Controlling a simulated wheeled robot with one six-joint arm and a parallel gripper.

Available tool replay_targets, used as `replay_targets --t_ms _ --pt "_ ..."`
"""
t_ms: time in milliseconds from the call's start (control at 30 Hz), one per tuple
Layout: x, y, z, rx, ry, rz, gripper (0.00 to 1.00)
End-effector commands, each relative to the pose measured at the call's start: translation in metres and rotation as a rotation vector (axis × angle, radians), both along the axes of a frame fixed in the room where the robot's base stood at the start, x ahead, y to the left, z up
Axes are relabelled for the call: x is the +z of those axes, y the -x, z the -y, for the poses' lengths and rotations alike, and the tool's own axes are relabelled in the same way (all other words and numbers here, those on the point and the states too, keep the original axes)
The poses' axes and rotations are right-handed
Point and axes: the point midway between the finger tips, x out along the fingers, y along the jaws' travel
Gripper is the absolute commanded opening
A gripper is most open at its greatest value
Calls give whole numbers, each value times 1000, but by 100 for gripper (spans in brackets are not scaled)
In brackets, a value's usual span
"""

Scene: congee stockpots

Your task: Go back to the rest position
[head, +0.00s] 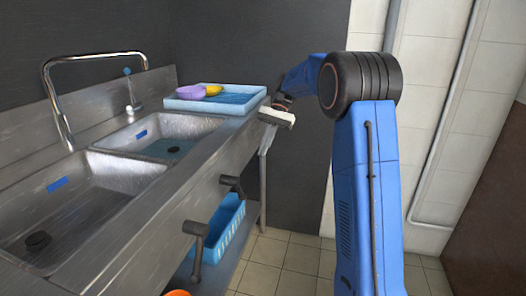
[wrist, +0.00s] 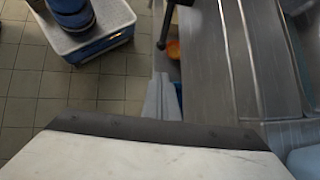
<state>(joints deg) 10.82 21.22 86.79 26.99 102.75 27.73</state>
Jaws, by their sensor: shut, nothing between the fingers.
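My gripper (head: 277,117) shows small in the head view, at the far end of my blue arm, beside the right edge of the steel counter near the blue tray. It is shut and holds nothing. In the wrist view a broad white and dark slab, seemingly part of my gripper (wrist: 160,150), fills the bottom, and the fingertips cannot be made out. My arm reaches up and away from the right of the head view, bent at a large dark joint.
The steel counter (head: 150,210) holds two sinks and a tap (head: 62,100). A blue tray (head: 240,108) holds a purple bowl (head: 190,92) and a yellow thing (head: 213,90). A blue basket (head: 225,225) and an orange thing (head: 177,293) sit below. Tiled floor (head: 275,262) is clear.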

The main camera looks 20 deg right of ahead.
Motion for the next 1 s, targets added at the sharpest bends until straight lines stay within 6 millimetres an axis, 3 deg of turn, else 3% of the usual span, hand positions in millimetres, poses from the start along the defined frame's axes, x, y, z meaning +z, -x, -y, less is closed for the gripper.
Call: replay_targets --t_ms 267,433,700,1000 --pt "1 1 -1 0 1 2 0" --pt "9 18 -6 15 20 41 0" --pt "27 80 -18 74 98 186 0" --pt "34 154 -25 156 189 356 0"
